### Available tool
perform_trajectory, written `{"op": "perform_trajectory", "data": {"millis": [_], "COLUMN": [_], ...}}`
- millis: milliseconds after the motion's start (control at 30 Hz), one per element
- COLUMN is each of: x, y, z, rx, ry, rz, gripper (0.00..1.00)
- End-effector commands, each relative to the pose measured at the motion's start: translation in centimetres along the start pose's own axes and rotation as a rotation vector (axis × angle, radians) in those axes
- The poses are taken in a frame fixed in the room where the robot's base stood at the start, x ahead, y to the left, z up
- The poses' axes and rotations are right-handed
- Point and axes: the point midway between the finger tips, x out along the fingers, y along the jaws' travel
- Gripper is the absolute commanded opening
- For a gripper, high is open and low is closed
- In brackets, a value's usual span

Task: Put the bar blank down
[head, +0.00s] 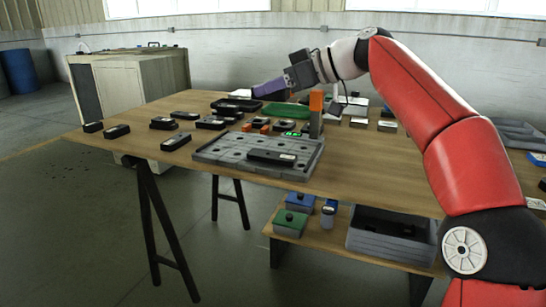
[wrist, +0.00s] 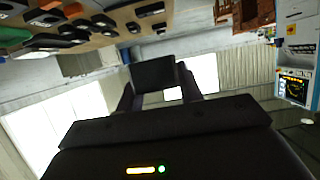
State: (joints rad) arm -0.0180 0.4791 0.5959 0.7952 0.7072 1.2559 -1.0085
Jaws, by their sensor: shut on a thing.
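My gripper (head: 262,90) is held out above the far part of the wooden table (head: 360,180), with its purple fingers pointing left. In the wrist view my gripper (wrist: 156,88) is shut on a dark block, the bar blank (wrist: 153,73), held between the two fingers. In the head view the held blank is hard to make out against the fingers.
A grey slotted plate (head: 215,152) carries a black labelled block (head: 272,157). Several similar black blocks (head: 176,141) lie at the left. An orange post (head: 316,115) stands behind the plate. A green cloth-like item (head: 285,111) and a black tray (head: 238,104) lie near my gripper.

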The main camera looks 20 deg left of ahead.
Motion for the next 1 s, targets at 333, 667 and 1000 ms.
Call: {"op": "perform_trajectory", "data": {"millis": [333,667,1000], "x": [3.0,4.3,4.9], "y": [-0.1,0.0,0.0], "z": [7.3,10.3,11.7], "rx": [0.000,0.001,-0.003], "ry": [0.002,0.002,0.003], "rz": [0.002,0.001,0.002], "gripper": [0.00,0.00,0.00]}}
